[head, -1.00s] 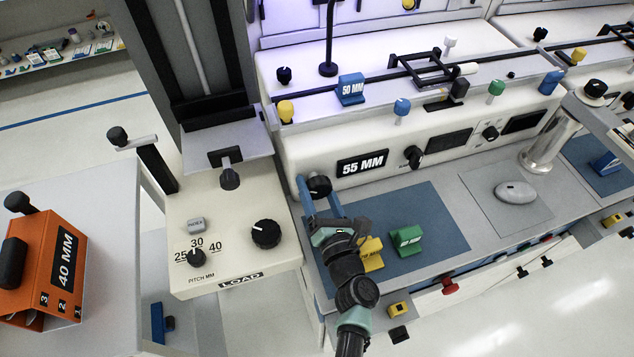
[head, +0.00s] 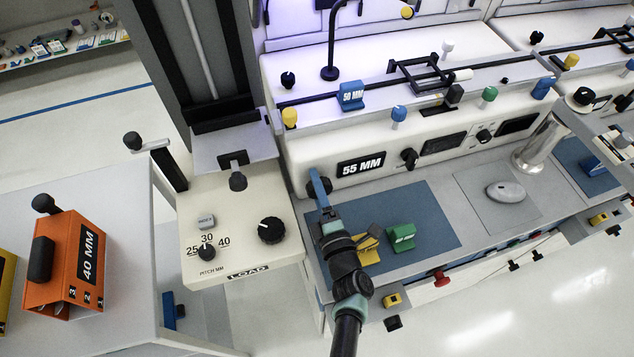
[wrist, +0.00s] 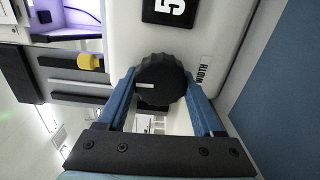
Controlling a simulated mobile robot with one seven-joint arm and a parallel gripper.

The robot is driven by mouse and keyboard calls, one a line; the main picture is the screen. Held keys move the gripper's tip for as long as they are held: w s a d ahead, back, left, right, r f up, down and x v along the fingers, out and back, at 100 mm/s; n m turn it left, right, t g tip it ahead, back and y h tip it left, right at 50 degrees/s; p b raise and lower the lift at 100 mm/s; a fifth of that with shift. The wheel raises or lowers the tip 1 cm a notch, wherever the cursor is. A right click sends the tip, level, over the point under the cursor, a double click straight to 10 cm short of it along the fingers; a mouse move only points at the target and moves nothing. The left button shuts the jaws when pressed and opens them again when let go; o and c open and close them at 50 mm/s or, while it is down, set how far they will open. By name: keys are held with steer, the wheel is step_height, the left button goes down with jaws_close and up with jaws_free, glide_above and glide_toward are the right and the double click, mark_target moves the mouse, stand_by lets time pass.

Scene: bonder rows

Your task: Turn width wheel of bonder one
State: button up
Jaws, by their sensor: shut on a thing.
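The width wheel is a black ridged knob (wrist: 160,80) on the white front of the bonder, beside a "WIDTH" label (wrist: 204,70) in the wrist view. My gripper (head: 318,186) has its blue fingers on either side of the wheel and is shut on it. In the wrist view the fingers (wrist: 158,92) touch the wheel's left and right rims. A short white mark shows on the wheel's face. In the head view the wheel is mostly hidden behind my gripper. The width display (head: 361,165) to its right reads 55 MM.
A blue mat (head: 425,215) below holds a yellow block (head: 367,250) and a green block (head: 401,237). A blue 50 MM block (head: 351,95) sits on the rail above. The LOAD unit (head: 240,235) stands close at left. An orange 40 MM magazine (head: 75,262) is farther left.

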steer(key=m+p, duration=0.1)
steer(key=m, duration=0.3)
steer(key=shift+r+m+p, duration=0.1)
steer(key=shift+m+p, duration=0.2)
steer(key=shift+p, duration=0.1)
stand_by(0.4)
steer(key=o, duration=1.1)
steer(key=p+v, duration=0.1)
steer(key=v, duration=1.2)
